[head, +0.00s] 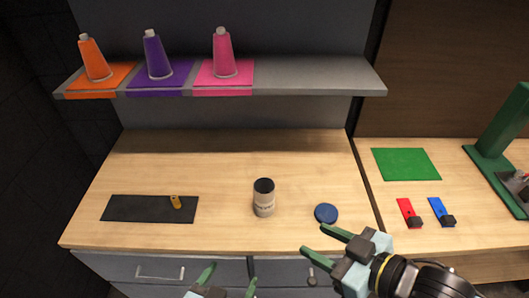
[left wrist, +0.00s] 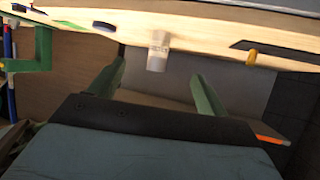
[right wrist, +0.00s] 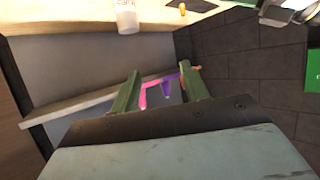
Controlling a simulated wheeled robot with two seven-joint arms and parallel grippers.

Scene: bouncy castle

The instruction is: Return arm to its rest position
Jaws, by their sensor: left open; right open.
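My left gripper (head: 230,277) shows at the bottom edge of the head view, low in front of the workbench and its drawers. Its two green fingers are apart with nothing between them, as the left wrist view (left wrist: 160,80) also shows. My right gripper (head: 312,239) reaches in from the lower right of the head view, near the bench's front edge and below the blue disc. Its green fingers are apart and empty, and they show in the right wrist view (right wrist: 161,78). Neither gripper touches an object.
On the workbench (head: 220,150) are a pale jar (head: 264,203) with a dark top, a blue disc (head: 326,213) and a black mat (head: 125,208) with a small yellow piece (head: 176,202). Cones stand on the shelf (head: 310,75). A green stand (head: 500,125) is at the right.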

